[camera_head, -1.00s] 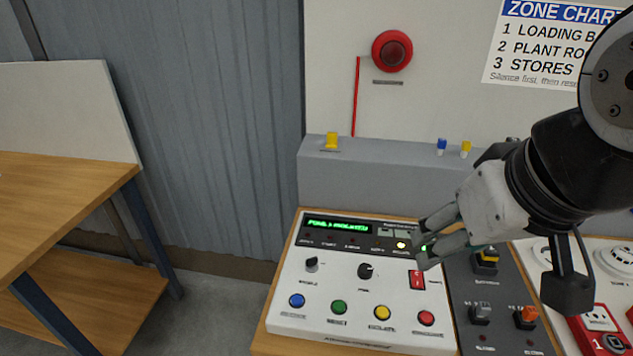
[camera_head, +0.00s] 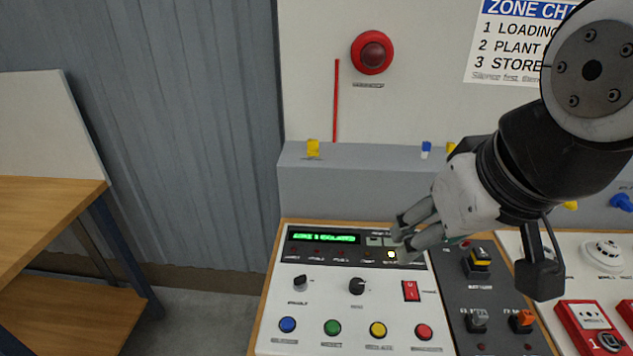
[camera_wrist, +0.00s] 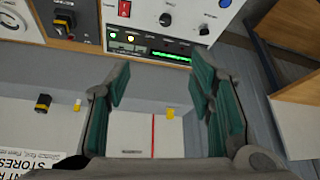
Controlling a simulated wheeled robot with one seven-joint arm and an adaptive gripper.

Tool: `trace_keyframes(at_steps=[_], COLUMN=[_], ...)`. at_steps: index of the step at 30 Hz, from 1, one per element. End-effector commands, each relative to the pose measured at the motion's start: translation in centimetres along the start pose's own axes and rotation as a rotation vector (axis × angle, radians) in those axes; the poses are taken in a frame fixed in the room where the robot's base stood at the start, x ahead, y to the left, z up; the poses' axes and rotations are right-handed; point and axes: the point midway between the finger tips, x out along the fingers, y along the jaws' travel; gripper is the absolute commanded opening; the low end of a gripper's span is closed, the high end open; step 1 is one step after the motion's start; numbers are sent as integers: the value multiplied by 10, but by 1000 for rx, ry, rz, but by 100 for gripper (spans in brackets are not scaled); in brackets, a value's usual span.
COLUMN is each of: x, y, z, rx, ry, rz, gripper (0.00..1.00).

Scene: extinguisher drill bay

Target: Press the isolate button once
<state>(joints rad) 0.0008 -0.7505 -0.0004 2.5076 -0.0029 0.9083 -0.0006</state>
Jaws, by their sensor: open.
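The control panel (camera_head: 315,305) is white with a dark strip along its top. A row of blue, green, yellow and red round buttons runs along its front. The yellow button (camera_head: 378,329) sits third from left; the small label below it is too blurred to read now. The green display (camera_head: 326,237) shows text that appears to end in "ISOLATED", and a yellow lamp (camera_head: 391,254) is lit on the strip. My gripper (camera_head: 402,230) is open and empty, above the panel's upper right part, apart from the yellow button. In the wrist view my gripper's fingers (camera_wrist: 160,95) are spread with nothing between them.
Two knobs and a red rocker switch (camera_head: 410,291) sit behind the button row. A dark switch panel (camera_head: 480,310) and red call points (camera_head: 585,325) stand at right. A grey ledge (camera_head: 360,180) rises behind. A wooden bench (camera_head: 45,215) is at left.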

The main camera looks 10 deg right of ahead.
Motion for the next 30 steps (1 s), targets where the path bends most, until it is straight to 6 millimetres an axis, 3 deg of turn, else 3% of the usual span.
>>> trace_keyframes(at_steps=[1,6,7,30], x=[0,0,0,0], y=[0,0,0,0], z=[0,0,0,0], rx=[0,0,0,0], ry=[0,-1,-1,-1], rz=[0,0,0,0], gripper=[42,4,0,0])
